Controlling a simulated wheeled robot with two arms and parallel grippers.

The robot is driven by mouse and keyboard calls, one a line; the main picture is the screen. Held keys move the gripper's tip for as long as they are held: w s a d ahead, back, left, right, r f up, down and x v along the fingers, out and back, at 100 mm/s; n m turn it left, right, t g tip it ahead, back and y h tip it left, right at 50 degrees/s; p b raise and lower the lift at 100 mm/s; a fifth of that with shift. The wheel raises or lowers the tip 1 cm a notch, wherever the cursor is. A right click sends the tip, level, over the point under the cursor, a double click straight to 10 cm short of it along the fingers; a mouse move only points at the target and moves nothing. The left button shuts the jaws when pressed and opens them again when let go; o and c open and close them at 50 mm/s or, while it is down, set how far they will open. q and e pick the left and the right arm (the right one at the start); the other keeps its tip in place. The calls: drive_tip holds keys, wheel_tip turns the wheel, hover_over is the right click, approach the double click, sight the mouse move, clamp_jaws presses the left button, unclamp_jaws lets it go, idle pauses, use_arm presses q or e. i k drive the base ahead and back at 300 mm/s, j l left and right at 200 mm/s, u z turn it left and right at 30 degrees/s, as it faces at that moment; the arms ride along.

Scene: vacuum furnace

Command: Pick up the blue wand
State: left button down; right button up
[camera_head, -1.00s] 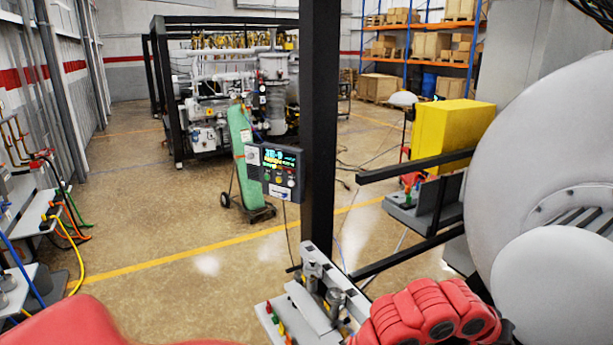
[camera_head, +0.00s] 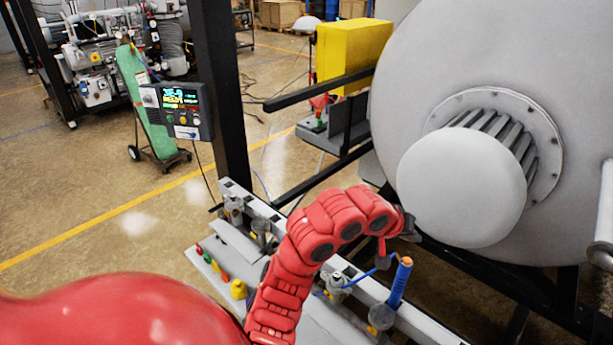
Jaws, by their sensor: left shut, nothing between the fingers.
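The blue wand (camera_head: 399,284) stands upright, slightly tilted, with an orange tip, at the grey bench rail near the bottom centre-right. A thin blue hose runs beside it. My left arm, red and jointed, rises from the bottom and bends right over the bench. My left gripper (camera_head: 410,228) is at its end, just above and slightly right of the wand's tip, apart from it. It is small in view, partly turned away, and shut with nothing held. My right gripper is not in view.
A large grey furnace door (camera_head: 465,187) with a round hub fills the right, close to the gripper. A black post (camera_head: 222,90) with a control panel (camera_head: 180,110) stands left of the arm. Valves and coloured fittings line the bench (camera_head: 300,300). Open floor lies at left.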

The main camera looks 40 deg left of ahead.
sight(398, 290)
drive_tip(key=i+l+u, duration=0.1)
drive_tip(key=l+u, duration=1.05)
drive_tip(key=i+j, duration=0.05)
